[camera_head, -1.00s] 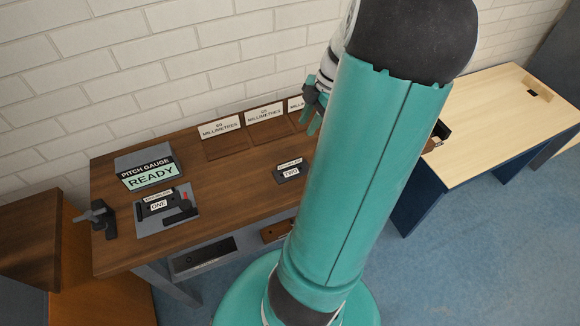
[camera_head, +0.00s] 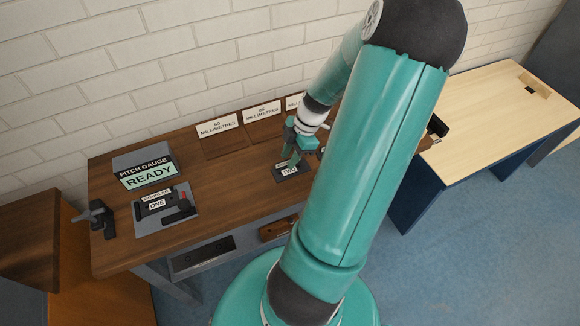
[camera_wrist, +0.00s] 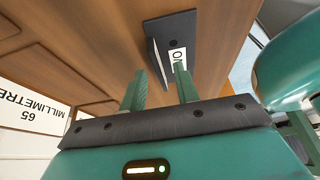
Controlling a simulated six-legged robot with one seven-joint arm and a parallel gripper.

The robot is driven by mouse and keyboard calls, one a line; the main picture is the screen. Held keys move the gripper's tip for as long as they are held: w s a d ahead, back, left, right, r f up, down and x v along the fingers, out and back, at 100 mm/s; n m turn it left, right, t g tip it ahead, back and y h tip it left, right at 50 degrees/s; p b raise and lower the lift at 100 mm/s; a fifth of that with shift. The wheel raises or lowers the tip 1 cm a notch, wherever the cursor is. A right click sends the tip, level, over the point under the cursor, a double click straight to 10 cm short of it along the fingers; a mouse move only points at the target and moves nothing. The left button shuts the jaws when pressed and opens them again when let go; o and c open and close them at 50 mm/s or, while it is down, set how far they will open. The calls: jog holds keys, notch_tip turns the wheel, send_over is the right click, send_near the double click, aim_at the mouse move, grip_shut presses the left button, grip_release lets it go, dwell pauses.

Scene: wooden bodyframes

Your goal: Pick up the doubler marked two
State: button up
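The doubler marked two (camera_head: 291,174) is a small dark plate with a white label, lying on the brown wooden bench. In the wrist view the doubler (camera_wrist: 172,28) shows a raised dark flange and a partly hidden label. My gripper (camera_head: 291,163) is above the doubler, pointing down, and covers part of it. In the wrist view my gripper (camera_wrist: 161,74) has its two green fingers apart, with the doubler's flange between or just beyond the tips. I cannot tell whether they touch it.
The doubler marked one (camera_head: 157,199) sits in a grey fixture at the left, beside the pitch gauge reading READY (camera_head: 146,170) and a black clamp (camera_head: 99,217). Millimetre signs (camera_head: 262,111) stand along the back wall. A pale table (camera_head: 490,115) is at the right.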

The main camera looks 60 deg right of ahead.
jog(key=shift+f, duration=0.2)
grip_shut()
notch_tip(320, 180, up, 16)
dwell(1.1)
dwell(0.4)
